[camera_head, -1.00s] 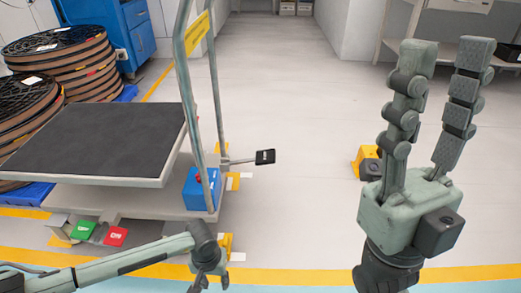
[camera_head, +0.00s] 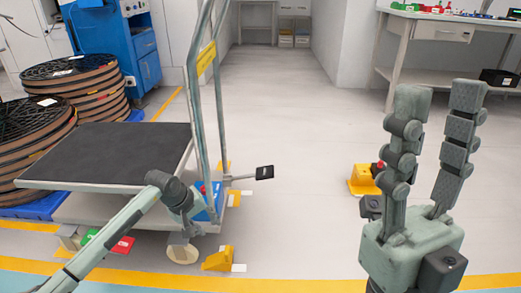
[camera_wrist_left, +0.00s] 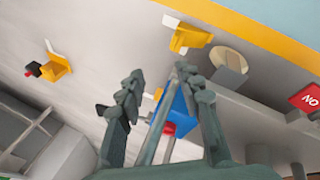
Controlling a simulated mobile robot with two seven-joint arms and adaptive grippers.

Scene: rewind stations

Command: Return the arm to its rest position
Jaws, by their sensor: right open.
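My left arm (camera_head: 105,230) comes in from the lower left, bent in front of the cart. Its gripper (camera_head: 186,215) is near the cart's front right corner, small and partly unclear in the head view. In the left wrist view the two fingers of this gripper (camera_wrist_left: 160,78) are spread with nothing held. The blue box (camera_wrist_left: 176,108) and the cart's post show behind and between them. My right gripper (camera_head: 440,88) stands upright at the right with its two fingers parallel, apart and empty. Most of the right arm is out of view.
A cart with a dark platform (camera_head: 105,153) and tall handle frame (camera_head: 221,95) stands left, near stacked reels (camera_head: 95,90). A yellow chock (camera_head: 218,260) is on the floor. A yellow base with a red button (camera_head: 362,180) stands right of centre. A workbench (camera_head: 437,30) is behind.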

